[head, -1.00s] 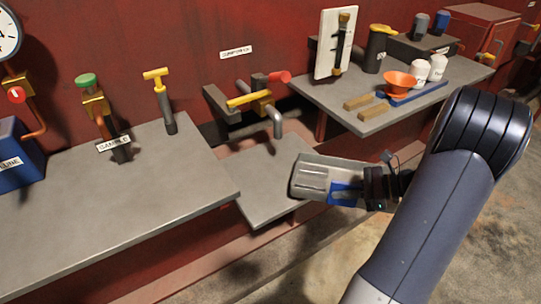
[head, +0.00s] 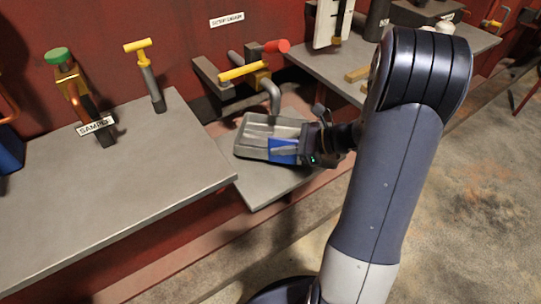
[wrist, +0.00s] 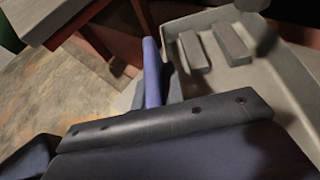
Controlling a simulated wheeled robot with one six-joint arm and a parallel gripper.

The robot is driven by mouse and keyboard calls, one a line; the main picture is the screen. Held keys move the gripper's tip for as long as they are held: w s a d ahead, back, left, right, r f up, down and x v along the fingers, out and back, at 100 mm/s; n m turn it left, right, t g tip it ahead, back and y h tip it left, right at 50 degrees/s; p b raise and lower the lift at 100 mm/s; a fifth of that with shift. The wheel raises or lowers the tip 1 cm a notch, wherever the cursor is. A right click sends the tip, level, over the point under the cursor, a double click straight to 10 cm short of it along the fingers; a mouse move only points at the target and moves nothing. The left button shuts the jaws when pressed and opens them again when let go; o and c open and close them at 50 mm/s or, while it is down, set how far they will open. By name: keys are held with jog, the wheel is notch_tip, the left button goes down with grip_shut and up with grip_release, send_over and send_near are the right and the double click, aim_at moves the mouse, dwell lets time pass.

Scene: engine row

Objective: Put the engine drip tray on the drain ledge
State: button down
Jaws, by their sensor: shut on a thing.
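The engine drip tray (head: 262,130) is a shallow grey tray with raised walls and a blue part (head: 284,151) on its near right side. My gripper (head: 308,145) is shut on the tray at that blue side. The drain ledge (head: 262,188) is the low grey shelf between two benches, and the tray is over its back part, below the bent drain pipe (head: 272,95). I cannot tell whether the tray touches the ledge. In the wrist view the tray (wrist: 275,75) shows at the right with grey bars inside, and the blue part (wrist: 152,72) is beside my gripper.
A higher grey bench (head: 110,190) stands at the left with a green-knobbed valve (head: 70,85) and a yellow T-handle (head: 140,47). Another bench (head: 335,68) is at the back right. A valve with yellow and red handles (head: 245,72) is just behind the tray.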

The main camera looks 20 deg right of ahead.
aim_at(268, 155)
jog(key=shift+w+a, duration=0.35)
jog(key=shift+a, duration=0.35)
jog(key=shift+w+a, duration=0.3)
jog(key=shift+a, duration=0.35)
jog(key=shift+f+b, duration=0.7)
jog(key=shift+f, duration=1)
jog(key=shift+f, duration=0.15)
jog(key=c, duration=1.5)
grip_release()
jog(key=shift+d+r, duration=0.15)
jog(key=shift+r, duration=0.1)
jog(key=p+v, duration=0.2)
jog(key=v, duration=0.9)
jog(key=shift+s+d, duration=0.25)
